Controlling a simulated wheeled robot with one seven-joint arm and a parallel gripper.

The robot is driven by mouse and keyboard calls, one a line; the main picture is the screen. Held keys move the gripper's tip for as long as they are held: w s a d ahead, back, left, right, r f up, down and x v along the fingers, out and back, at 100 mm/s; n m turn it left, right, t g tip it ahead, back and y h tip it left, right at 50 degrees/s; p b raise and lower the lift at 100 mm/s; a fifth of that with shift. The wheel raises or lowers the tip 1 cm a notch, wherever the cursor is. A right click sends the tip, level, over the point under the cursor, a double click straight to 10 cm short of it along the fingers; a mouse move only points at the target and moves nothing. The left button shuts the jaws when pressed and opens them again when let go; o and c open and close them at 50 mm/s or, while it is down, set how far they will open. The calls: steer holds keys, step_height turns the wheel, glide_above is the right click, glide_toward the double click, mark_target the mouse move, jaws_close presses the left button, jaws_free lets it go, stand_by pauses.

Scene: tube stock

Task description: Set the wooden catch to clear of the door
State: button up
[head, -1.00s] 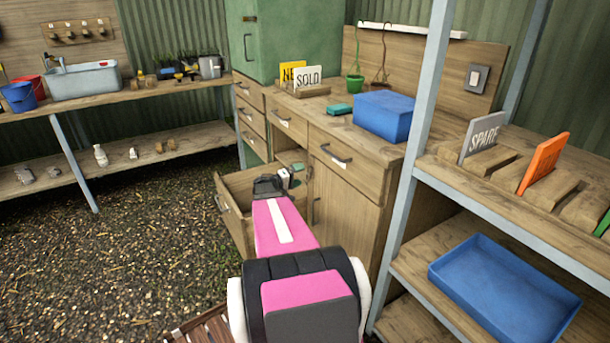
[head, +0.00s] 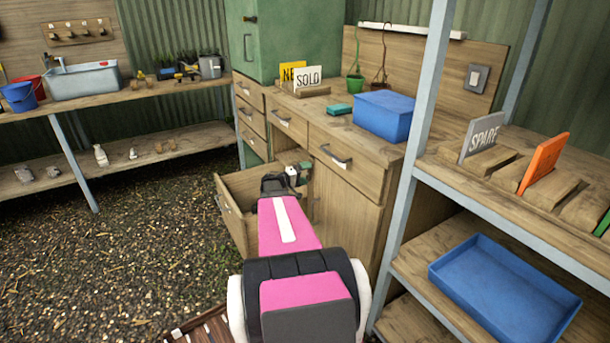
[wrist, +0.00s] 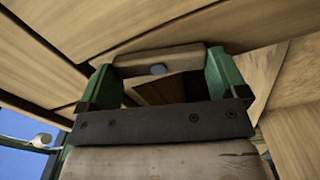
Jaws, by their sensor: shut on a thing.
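The gripper is shut on the catch, which lies across the picture against the woodwork. In the head view the catch is too small and too covered by my gripper to make out. A wooden cabinet door (head: 345,208) is just right of my gripper; its left edge is partly hidden by my arm.
A closed drawer (head: 347,162) is above the door. A blue box (head: 385,114) stands on the counter. A shelf post (head: 421,130) rises at the right.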

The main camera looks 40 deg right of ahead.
steer(key=shift+f+n, duration=0.15)
steer(key=shift+n, duration=1.45)
steer(key=o, duration=0.6)
steer(key=shift+a, duration=0.1)
steer(key=w+a, duration=0.1)
steer(key=a, duration=0.9)
steer(key=shift+a, duration=0.3)
steer(key=shift+w, duration=0.1)
